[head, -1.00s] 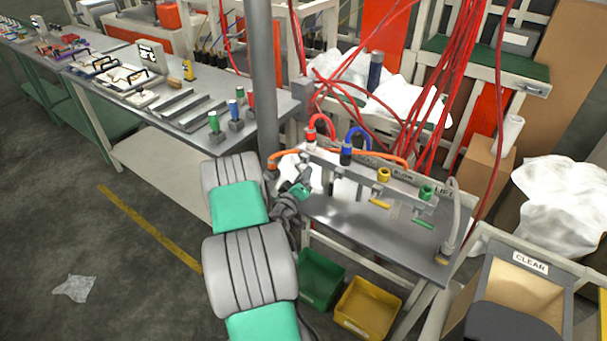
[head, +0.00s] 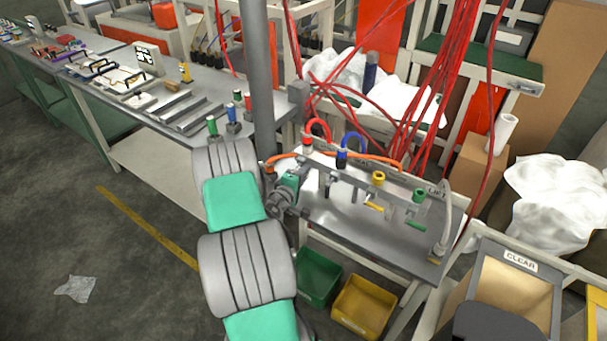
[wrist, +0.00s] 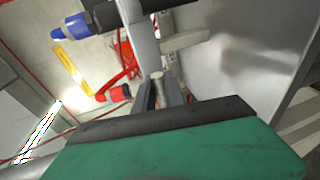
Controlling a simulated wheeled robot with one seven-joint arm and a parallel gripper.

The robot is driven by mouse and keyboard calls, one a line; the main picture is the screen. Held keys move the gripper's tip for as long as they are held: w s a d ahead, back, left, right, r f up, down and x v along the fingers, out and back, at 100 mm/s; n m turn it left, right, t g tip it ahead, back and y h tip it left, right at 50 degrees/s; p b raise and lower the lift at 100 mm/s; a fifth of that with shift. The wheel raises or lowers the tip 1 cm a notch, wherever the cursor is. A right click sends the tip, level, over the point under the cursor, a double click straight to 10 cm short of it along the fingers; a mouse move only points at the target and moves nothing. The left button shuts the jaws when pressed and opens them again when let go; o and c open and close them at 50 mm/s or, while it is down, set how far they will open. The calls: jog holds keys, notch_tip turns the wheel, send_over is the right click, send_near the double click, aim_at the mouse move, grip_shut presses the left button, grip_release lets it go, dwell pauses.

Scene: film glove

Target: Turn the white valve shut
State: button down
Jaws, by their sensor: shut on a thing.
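My gripper (head: 303,187) is at the left part of the grey valve manifold (head: 400,197), below the red fitting (head: 308,145). In the wrist view my gripper's fingers (wrist: 165,92) are closed around a slim pale piece (wrist: 157,78), which seems to be the white valve's handle. Its turned angle is hard to tell. A second pale lever (wrist: 185,40) shows just beyond the fingers. In the head view my wrist hides much of the grasp. The blue fitting (head: 341,160) stands to the right, then the yellow one (head: 378,178) and the green one (head: 419,196).
An orange hose (head: 285,157) and hanging red hoses (head: 430,100) run close by. A grey post (head: 262,75) stands left of the manifold. Green (head: 318,277) and yellow (head: 362,306) bins sit below the bench (head: 405,250). Yellow and green levers hang on the right.

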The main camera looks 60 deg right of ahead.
jog(key=shift+r, duration=0.1)
dwell(0.4)
jog(key=c, duration=1.4)
grip_release()
jog(key=a+r+b, duration=0.1)
jog(key=a+b, duration=0.1)
jog(key=a, duration=0.5)
jog(key=shift+a+r, duration=0.25)
jog(key=shift+a, duration=0.1)
